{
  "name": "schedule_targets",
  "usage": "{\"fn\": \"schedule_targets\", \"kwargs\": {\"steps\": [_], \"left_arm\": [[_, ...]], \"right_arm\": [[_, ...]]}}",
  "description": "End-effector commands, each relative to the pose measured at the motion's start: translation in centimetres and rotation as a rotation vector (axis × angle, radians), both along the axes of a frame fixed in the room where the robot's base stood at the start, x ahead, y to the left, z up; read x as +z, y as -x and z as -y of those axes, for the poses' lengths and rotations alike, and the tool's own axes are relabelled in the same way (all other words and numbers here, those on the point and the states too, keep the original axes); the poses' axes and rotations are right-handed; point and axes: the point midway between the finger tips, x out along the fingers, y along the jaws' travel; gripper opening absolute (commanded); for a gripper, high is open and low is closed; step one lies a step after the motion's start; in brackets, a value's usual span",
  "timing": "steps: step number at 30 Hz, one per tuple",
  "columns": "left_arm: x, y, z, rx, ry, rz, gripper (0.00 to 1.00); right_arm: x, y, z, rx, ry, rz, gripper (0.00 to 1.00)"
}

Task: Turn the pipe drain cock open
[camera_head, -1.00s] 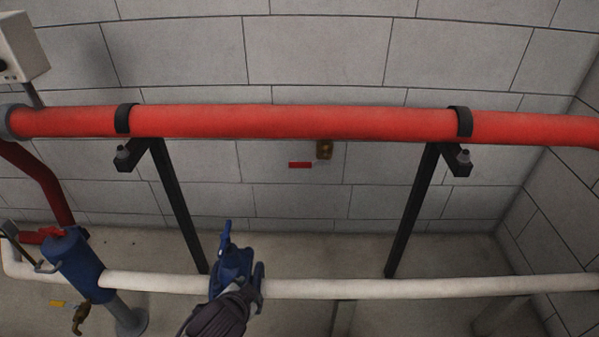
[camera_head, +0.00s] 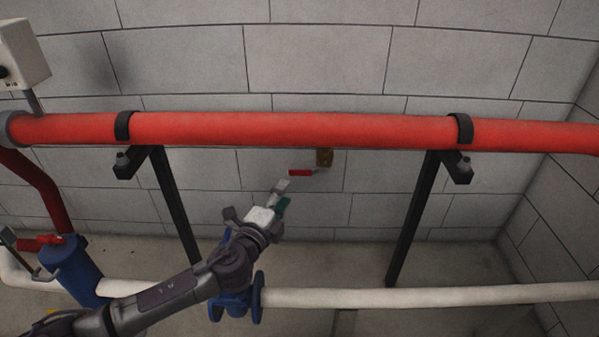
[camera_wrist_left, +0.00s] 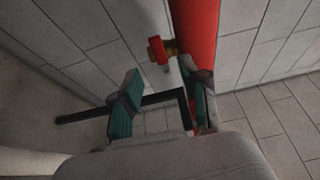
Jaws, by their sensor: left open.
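The pipe drain cock has a brass body (camera_head: 324,157) under the thick red pipe (camera_head: 300,130). Its red lever (camera_head: 301,173) sticks out to the left, roughly along the pipe. My left gripper (camera_head: 282,195) is below and left of the lever, pointing up towards it, open and apart from it. Nothing is between the fingers. My right gripper is not in view.
Black supports (camera_head: 172,195) and (camera_head: 412,215) hold the red pipe on either side. A white pipe (camera_head: 430,295) runs low, with a blue fitting (camera_head: 236,300) behind my arm. A blue cylinder (camera_head: 68,268) stands at left. The block wall is close behind the cock.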

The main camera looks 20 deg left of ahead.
Motion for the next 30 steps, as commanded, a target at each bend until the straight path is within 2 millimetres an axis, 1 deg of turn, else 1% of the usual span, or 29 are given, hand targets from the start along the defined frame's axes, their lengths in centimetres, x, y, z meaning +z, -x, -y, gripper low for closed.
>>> {"fn": "schedule_targets", "kwargs": {"steps": [1,6,9,13,18,27,29,30], "left_arm": [[0.2,-1.3,0.2,0.001,0.001,0.003,0.45],[0.2,-5.0,0.6,0.002,0.001,0.003,0.45],[0.1,-6.8,0.7,0.003,0.002,0.002,0.45],[0.0,-8.6,1.0,0.002,0.004,0.000,0.45],[0.0,-9.7,1.1,0.002,0.004,-0.001,0.45],[0.0,-9.9,1.1,0.001,0.004,-0.002,0.45],[0.0,-9.9,1.1,0.001,0.004,-0.002,0.35],[0.0,-9.9,1.1,0.001,0.004,-0.002,0.28]], "right_arm": [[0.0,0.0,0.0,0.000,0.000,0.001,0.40],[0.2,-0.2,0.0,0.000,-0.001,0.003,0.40],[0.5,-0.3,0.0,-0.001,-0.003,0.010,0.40],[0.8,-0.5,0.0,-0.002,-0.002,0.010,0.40],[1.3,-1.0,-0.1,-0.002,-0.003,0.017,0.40],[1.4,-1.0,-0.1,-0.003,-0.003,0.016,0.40],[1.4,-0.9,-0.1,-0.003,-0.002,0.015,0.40],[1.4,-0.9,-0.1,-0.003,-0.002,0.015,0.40]]}}
